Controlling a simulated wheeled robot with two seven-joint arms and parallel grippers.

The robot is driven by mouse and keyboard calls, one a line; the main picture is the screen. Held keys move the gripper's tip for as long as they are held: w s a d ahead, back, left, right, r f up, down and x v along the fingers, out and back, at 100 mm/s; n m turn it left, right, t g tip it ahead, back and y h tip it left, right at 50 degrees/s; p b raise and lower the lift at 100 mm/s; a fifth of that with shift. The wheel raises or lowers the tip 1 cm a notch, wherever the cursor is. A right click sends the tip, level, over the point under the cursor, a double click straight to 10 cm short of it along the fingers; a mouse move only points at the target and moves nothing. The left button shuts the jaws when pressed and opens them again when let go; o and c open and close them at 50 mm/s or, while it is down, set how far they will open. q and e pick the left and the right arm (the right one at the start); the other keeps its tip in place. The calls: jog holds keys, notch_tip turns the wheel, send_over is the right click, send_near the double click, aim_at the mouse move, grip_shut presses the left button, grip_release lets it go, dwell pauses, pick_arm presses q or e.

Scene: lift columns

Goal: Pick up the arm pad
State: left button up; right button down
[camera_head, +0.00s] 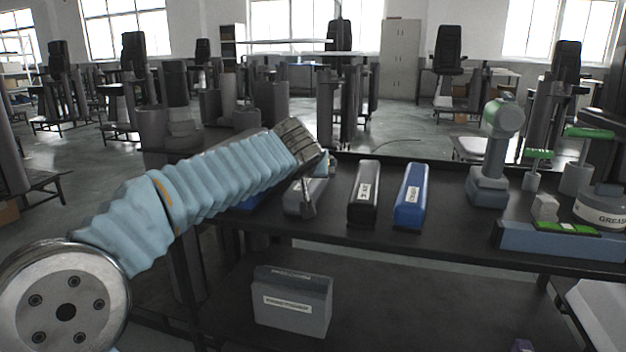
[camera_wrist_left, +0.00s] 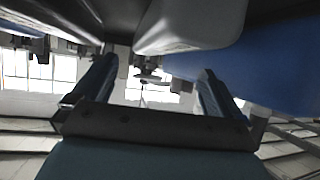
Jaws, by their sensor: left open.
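Several long, rounded pads lie in a row on the black table: a grey one (camera_head: 292,201), a black one (camera_head: 363,195), a blue one (camera_head: 410,197) and another blue one, mostly hidden behind my left arm. Their small labels are too small to read, so I cannot tell which is the arm pad by name. My left gripper (camera_head: 315,185) is open at the grey pad, partly covering it. In the left wrist view, the grey pad (camera_wrist_left: 190,25) shows just beyond the open fingers (camera_wrist_left: 157,88), with a blue pad (camera_wrist_left: 275,62) beside it. I see no pad held.
A grey labelled box (camera_head: 292,303) stands on the lower shelf. At the table's right are a grey stand-like part (camera_head: 490,170), green-topped parts (camera_head: 540,155), a blue block (camera_head: 555,243) and a grease tin (camera_head: 602,208). Bare tabletop lies between the blue pad and the stand-like part.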

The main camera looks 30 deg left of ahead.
pick_arm(q)
jog(key=shift+x, duration=1.05)
jog(key=p+x, duration=0.1)
jog(key=x, duration=0.1)
jog(key=p+x, duration=0.1)
jog(key=x, duration=0.1)
jog(key=shift+w+d+r, duration=0.1)
jog(key=shift+w+r, duration=0.05)
jog(key=shift+w, duration=0.3)
jog(key=shift+w+a+f, duration=0.2)
jog(key=shift+w+f, duration=0.1)
jog(key=shift+w, duration=0.05)
jog(key=shift+r, duration=0.15)
grip_shut()
